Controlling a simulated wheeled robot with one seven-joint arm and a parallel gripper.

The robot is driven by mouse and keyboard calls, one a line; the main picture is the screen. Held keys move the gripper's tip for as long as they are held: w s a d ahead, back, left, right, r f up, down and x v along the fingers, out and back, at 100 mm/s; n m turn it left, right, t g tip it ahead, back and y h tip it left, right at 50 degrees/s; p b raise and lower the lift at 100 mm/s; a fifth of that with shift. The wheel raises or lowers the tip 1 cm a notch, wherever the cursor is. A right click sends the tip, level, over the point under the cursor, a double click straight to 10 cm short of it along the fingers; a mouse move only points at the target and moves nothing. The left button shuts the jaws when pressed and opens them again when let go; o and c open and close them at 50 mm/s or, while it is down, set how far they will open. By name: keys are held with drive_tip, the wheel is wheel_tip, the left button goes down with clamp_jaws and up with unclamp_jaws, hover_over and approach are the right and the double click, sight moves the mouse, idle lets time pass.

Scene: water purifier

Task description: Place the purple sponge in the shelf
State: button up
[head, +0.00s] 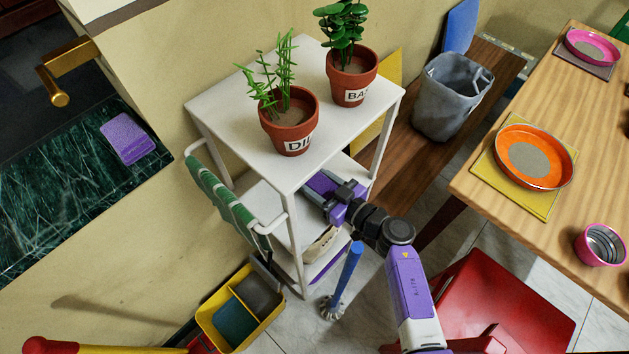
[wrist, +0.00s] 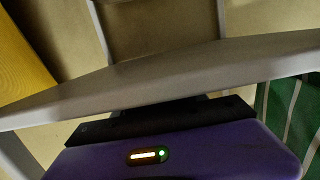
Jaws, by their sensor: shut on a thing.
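A flat purple sponge (head: 129,138) lies on the dark green marble counter (head: 60,190) at the left of the head view, well apart from my gripper. The white shelf (head: 222,122) stands in the middle with open lower tiers. My gripper (head: 322,184) reaches in under its top board from the front right. Its fingertips are hidden in the wrist view, where the shelf board (wrist: 160,75) crosses close in front of my purple hand. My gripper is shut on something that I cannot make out. A light purple patch shows at its end.
Two potted plants, one marked DIL (head: 289,125) and one BAS (head: 351,80), stand on the shelf top. A green striped towel (head: 225,200) hangs at its left side. A blue-handled brush (head: 345,280), yellow bin (head: 240,305) and red chair (head: 510,300) crowd the floor.

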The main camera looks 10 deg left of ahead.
drive_tip(key=shift+f, duration=0.1)
drive_tip(key=o, duration=1.4)
drive_tip(key=shift+o, duration=0.2)
drive_tip(key=shift+s+d, duration=0.2)
drive_tip(key=shift+d, duration=0.05)
drive_tip(key=p+v, duration=0.2)
drive_tip(key=v, duration=0.5)
drive_tip(key=shift+a, duration=0.1)
drive_tip(key=shift+r, duration=0.2)
